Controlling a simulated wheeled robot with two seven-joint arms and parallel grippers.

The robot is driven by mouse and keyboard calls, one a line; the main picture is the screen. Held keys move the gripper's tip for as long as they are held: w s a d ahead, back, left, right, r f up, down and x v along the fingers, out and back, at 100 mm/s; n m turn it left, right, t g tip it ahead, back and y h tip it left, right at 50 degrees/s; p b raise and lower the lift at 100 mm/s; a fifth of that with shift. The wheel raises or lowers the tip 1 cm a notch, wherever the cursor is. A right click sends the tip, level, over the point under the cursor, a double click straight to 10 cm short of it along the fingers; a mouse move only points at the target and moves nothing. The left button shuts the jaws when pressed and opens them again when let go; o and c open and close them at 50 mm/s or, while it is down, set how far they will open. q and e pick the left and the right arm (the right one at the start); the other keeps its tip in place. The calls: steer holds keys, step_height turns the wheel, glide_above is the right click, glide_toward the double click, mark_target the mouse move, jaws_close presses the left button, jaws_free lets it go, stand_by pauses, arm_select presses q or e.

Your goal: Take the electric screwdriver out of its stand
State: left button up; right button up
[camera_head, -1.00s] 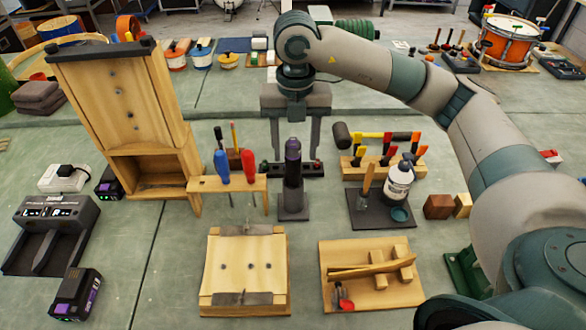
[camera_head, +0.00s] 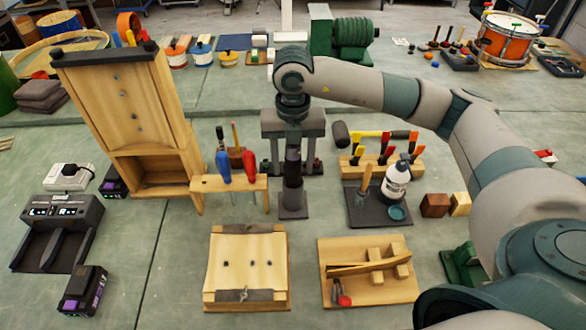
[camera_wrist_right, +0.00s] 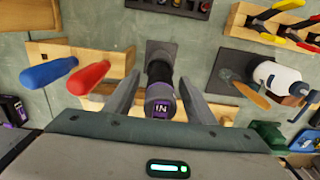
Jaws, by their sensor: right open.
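The electric screwdriver (camera_head: 292,168) is black with a purple band and stands upright in its dark grey stand (camera_head: 293,206) near the middle of the bench. My right gripper (camera_head: 293,172) is open above the stand, with one finger on each side of the screwdriver. In the right wrist view the screwdriver's end (camera_wrist_right: 160,104) shows between the two open fingers (camera_wrist_right: 160,105). I cannot tell whether the fingers touch it. The gripper hides the screwdriver's top in the head view. My left gripper is not in view.
A wooden rack (camera_head: 207,184) with red and blue screwdrivers stands close to the left. A dark tray (camera_head: 362,215) with a white bottle (camera_head: 396,181) is to the right. A wooden board (camera_head: 247,269) lies in front. A tall wooden case (camera_head: 127,105) stands at the left.

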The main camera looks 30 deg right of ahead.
jaws_close()
steer(key=shift+r, duration=0.1)
